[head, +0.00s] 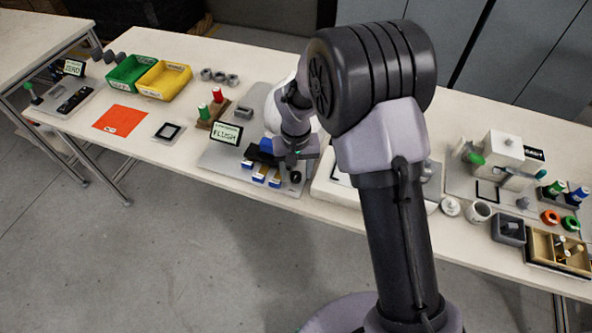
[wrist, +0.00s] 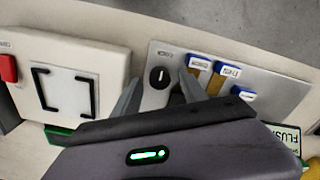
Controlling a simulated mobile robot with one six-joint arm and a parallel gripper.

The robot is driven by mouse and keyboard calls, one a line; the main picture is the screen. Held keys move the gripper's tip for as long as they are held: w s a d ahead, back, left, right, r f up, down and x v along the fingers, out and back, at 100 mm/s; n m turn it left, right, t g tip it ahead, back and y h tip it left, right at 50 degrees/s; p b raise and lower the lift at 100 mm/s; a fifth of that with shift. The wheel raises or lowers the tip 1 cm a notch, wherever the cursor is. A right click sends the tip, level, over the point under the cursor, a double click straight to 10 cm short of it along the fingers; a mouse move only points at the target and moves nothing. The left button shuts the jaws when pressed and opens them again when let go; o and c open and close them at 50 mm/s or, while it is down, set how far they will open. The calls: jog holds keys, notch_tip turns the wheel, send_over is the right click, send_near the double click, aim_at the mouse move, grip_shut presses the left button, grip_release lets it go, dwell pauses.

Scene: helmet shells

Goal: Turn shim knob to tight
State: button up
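A round black knob (wrist: 159,77) with a white mark sits on a grey panel (wrist: 225,60) in the wrist view. The mark runs roughly up and down in that picture. Small print beside the knob is too blurred to read. My gripper (wrist: 162,80) is open, with one finger on each side of the knob and visible gaps to it. I cannot tell how high the fingertips are above the panel. In the head view my gripper (head: 290,158) is over the front right of the panel (head: 218,160), by a dark round knob (head: 295,177).
Blue-capped labelled blocks (wrist: 228,70) stand close to the right finger in the wrist view. A small display (head: 226,134) reads FLUSH. A white unit with a red button (wrist: 8,69) is on the other side. Green (head: 130,72) and yellow (head: 165,80) bins stand farther left.

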notch_tip(320, 180, up, 17)
jog(key=p, duration=0.6)
jog(key=shift+r, duration=0.2)
notch_tip(320, 180, up, 6)
jog(key=m+t, duration=0.1)
send_over(296, 175)
jog(key=s+d, duration=0.3)
jog(key=s+d+r+m+t+y+b, duration=0.1)
jog(key=s+d+r, duration=0.2)
jog(key=s+r, duration=0.1)
jog(key=s+d+r+m+t+b, duration=0.1)
jog(key=s+d+t, duration=0.1)
jog(key=s, duration=0.6)
jog(key=s+d+r+m+t+y, duration=0.1)
jog(key=s+d+m, duration=0.1)
jog(key=s, duration=0.6)
jog(key=shift+s+d+m+t+b, duration=0.15)
jog(key=shift+s+m+t+b, duration=0.15)
jog(key=shift+s+t+b, duration=0.1)
